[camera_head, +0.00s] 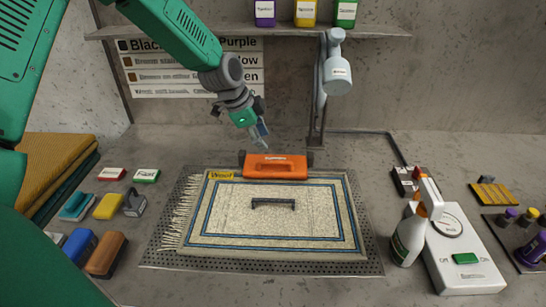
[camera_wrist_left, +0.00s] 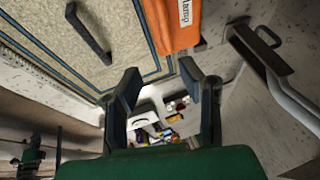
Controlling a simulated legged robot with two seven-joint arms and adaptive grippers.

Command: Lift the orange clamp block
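The orange clamp block (camera_head: 275,167) lies across the far edge of the rug (camera_head: 330,226), with dark ends on both sides. My left gripper (camera_head: 261,139) hangs just above and behind the block, towards its left part, apart from it. In the left wrist view the block (camera_wrist_left: 172,24) is at the top, beyond the fingers. There the left gripper (camera_wrist_left: 160,88) is open, with nothing between its fingers. My right gripper does not show in the head view.
A dark handle (camera_head: 273,203) lies on the rug. A spray bottle (camera_head: 408,240) and a white device (camera_head: 463,255) stand to the right. Coloured blocks and brushes (camera_head: 108,207) lie to the left. A lamp post (camera_head: 318,120) and shelf (camera_head: 290,30) rise behind the block.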

